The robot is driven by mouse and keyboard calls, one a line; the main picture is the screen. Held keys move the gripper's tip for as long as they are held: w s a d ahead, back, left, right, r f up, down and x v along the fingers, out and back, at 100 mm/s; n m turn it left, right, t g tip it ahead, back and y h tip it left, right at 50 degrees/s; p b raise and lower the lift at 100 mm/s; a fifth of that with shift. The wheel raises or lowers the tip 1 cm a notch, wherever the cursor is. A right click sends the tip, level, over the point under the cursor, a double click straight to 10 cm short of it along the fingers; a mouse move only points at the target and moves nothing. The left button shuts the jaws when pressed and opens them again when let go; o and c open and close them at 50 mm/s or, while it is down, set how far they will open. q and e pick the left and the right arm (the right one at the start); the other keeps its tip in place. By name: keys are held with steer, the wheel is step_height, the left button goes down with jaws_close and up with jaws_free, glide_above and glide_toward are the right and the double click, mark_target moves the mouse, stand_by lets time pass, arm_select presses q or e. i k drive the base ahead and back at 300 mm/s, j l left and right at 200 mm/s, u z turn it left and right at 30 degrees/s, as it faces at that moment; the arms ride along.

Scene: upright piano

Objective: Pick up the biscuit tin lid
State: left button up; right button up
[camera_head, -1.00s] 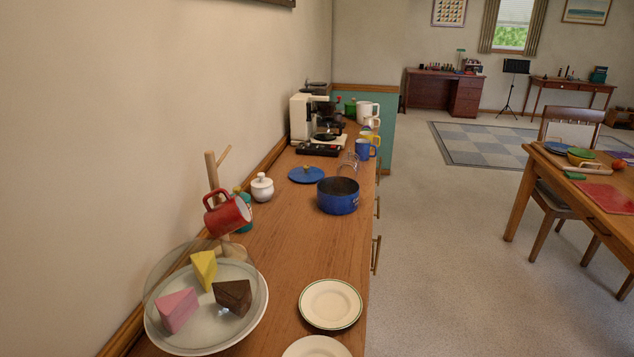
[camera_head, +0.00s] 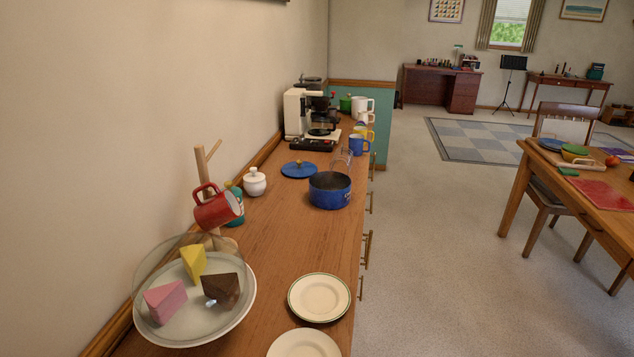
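I cannot pick out a biscuit tin or its lid with certainty. A round blue lid with a small knob (camera_head: 299,170) lies flat on the wooden sideboard, behind and left of an open blue pot (camera_head: 330,191); its colour matches the pot. On the dining table at the right are a blue disc (camera_head: 551,144) and a green round piece (camera_head: 574,149) above something yellow, too small to identify. Neither of my grippers is in view.
The sideboard (camera_head: 255,262) holds a cake stand with a clear dome (camera_head: 240,318), a red mug (camera_head: 218,210) on a wooden mug tree, a white lidded pot (camera_head: 255,182), two plates (camera_head: 319,297) and a coffee maker (camera_head: 296,112). Carpet between sideboard and dining table (camera_head: 512,205) is clear.

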mark_target(299, 168)
steer(key=i+l+u, duration=0.1)
steer(key=l, duration=0.5)
steer(key=i+l, duration=0.15)
steer(key=l, duration=0.45)
steer(key=i+l+u, duration=0.15)
steer(key=l, duration=0.45)
steer(key=i+l+u, duration=0.25)
steer(key=i+l, duration=1)
steer(key=i+u, duration=0.1)
steer(key=i, duration=0.35)
steer(key=i+l, duration=0.2)
steer(key=i, duration=0.3)
steer(key=j+u, duration=0.05)
